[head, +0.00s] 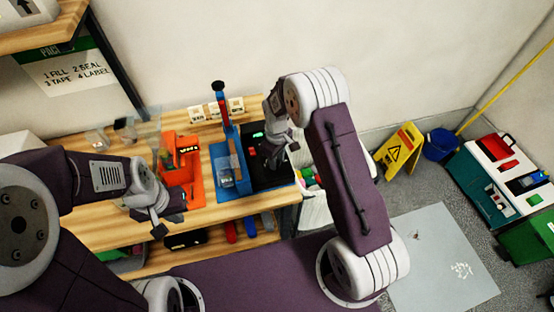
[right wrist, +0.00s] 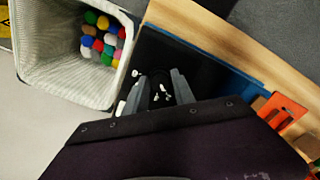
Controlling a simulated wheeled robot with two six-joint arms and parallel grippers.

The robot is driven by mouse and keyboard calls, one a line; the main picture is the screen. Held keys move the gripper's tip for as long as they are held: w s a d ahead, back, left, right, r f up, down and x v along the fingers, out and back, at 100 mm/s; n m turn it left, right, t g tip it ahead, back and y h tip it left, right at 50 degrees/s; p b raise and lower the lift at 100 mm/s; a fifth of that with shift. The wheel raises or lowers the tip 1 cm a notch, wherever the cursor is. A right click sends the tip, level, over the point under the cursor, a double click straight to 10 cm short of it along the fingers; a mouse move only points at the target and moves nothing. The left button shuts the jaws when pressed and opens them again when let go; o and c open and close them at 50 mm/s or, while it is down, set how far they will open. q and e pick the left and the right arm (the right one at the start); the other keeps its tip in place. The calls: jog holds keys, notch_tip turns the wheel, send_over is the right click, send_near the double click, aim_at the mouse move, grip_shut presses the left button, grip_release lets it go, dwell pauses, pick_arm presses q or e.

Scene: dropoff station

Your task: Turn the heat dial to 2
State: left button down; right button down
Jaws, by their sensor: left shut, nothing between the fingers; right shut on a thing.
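The black control panel (head: 262,181) is on the wooden bench beside the blue device base (head: 218,158). It has a small green display (head: 257,134) and a red spot. In the right wrist view the panel (right wrist: 168,55) lies under my right gripper (right wrist: 157,88), and white marks (right wrist: 163,92) show between the fingers. My right gripper (head: 272,157) is shut on what seems to be the heat dial, mostly hidden by the fingers; I cannot read its setting. My left gripper (head: 160,229) is shut and empty near the bench's front edge.
An orange device (head: 181,183) stands left of the blue one, whose upright lever (head: 222,107) rises behind. A white bin with coloured balls (right wrist: 70,62) is beside the panel. A yellow floor sign (head: 400,148) and blue bucket (head: 441,144) stand to the right.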

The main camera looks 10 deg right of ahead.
jog(key=shift+w, duration=0.15)
jog(key=c, duration=1.1)
grip_release()
jog(key=shift+o, duration=0.2)
jog(key=shift+a, duration=0.1)
jog(key=shift+r, duration=0.1)
notch_tip(320, 180, up, 9)
jog(key=b, duration=0.1)
